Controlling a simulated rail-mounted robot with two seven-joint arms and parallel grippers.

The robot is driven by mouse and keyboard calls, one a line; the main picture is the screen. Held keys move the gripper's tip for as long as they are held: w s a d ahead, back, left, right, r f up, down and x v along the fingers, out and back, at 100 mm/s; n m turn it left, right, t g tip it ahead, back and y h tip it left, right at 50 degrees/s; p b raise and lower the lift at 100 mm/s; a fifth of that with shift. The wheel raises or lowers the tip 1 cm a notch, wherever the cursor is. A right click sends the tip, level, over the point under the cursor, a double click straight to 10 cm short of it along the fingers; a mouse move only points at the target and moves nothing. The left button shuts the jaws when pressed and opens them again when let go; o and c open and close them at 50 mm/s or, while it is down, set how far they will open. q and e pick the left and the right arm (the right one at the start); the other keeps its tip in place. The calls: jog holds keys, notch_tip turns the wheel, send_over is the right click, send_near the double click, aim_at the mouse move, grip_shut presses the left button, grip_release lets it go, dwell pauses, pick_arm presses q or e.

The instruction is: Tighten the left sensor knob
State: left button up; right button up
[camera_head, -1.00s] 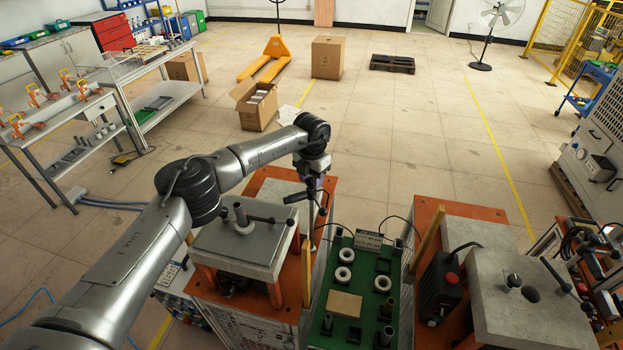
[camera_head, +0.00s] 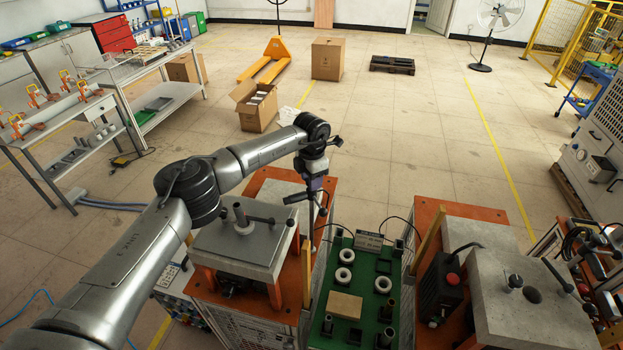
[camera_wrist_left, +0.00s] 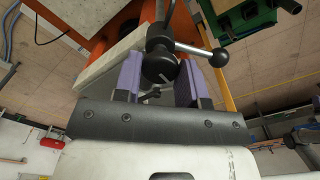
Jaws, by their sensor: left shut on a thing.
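The left sensor knob (camera_wrist_left: 158,66) is a dark round piece in the left wrist view, with a metal lever ending in a black ball at its right. My left gripper (camera_wrist_left: 158,84) has its two purple fingers on either side of the knob, shut on it. In the head view my left gripper (camera_head: 315,185) points down at the back right corner of the left heater (camera_head: 240,248); its fingertips are small there and the knob's contact is hard to see. My right gripper is not in view.
A green tray (camera_head: 358,283) with white rings and dark posts stands between the left heater and the right heater (camera_head: 530,300). A T-handled clamp (camera_head: 243,218) rises from the left heater's grey plate. Open floor lies behind the machines.

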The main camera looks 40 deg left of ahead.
pick_arm(q)
jog(key=o, duration=0.9)
jog(key=shift+r, duration=0.1)
jog(key=shift+r+b, duration=0.85)
jog(key=shift+r, duration=6)
jog(key=shift+w, duration=0.1)
